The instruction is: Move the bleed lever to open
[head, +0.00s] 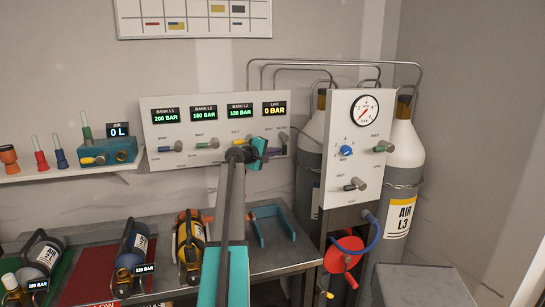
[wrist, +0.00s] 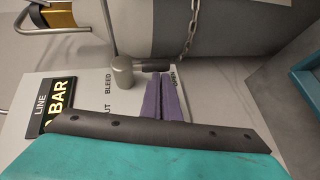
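The bleed lever (wrist: 124,72) shows in the wrist view as a round metal hub with a dark handle beside the word BLEED. Its handle points right in that view, toward a partly hidden label that seems to read OPEN. In the head view the lever (head: 283,138) sits at the panel's right end, below the line display, partly hidden by my gripper (head: 266,152). In the wrist view my gripper's purple fingers (wrist: 166,98) are together with only a thin gap and nothing between them. Their tips are right beside the handle; I cannot tell whether they touch it.
The white panel (head: 215,106) has several more levers under its bank displays; the line display (head: 274,109) reads 0 BAR. A gauge panel (head: 355,150) and gas cylinders (head: 405,150) stand to the right. A chain (wrist: 190,30) hangs close to the lever. A bench (head: 265,262) lies below.

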